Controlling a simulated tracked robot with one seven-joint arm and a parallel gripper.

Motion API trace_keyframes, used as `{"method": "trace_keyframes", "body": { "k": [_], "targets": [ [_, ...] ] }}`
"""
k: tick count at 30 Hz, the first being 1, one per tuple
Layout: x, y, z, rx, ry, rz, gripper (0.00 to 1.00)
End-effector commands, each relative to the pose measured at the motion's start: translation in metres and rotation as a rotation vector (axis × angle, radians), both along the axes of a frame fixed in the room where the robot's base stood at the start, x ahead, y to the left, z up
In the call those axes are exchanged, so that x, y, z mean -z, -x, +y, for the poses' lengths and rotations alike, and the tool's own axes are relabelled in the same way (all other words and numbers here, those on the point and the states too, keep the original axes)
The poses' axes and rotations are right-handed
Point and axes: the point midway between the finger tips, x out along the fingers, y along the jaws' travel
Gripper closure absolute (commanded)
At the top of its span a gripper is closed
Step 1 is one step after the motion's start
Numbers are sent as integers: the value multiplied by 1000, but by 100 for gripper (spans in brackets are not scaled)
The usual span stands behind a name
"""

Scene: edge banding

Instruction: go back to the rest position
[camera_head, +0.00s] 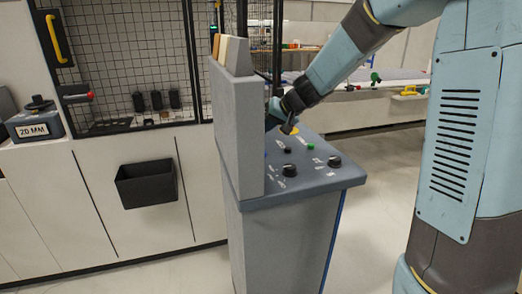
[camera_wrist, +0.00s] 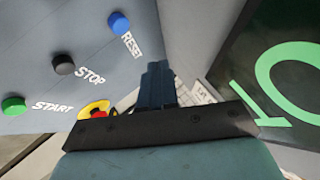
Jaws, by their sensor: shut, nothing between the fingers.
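My gripper (camera_wrist: 157,68) is shut and empty in the wrist view, its dark fingers together over the grey control panel (camera_wrist: 60,30). The blue RESET button (camera_wrist: 119,23) lies to the left of the fingertips, apart from them in the picture. The black STOP button (camera_wrist: 64,64) and green START button (camera_wrist: 13,105) are farther left. A red and yellow button (camera_wrist: 95,109) is partly covered by my gripper. In the head view my arm reaches down from the upper right to the far side of the console (camera_head: 325,177); the fingertips are hard to make out there.
An upright grey panel (camera_head: 238,130) stands at the console's left edge, close to my gripper. Black knobs (camera_head: 334,161) rise from the console top. A black bin (camera_head: 147,183) hangs on the white cabinets. A dark surface with green marks (camera_wrist: 280,70) is right of the fingers.

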Motion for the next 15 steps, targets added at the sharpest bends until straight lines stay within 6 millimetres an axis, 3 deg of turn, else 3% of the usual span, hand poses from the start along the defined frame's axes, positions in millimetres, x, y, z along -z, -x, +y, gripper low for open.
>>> {"method": "trace_keyframes", "body": {
  "k": [5, 15],
  "targets": [
    [-14, 19, -8, -8, 21, -5, 100],
    [-56, 111, -54, -17, 149, 7, 100]
  ]
}}
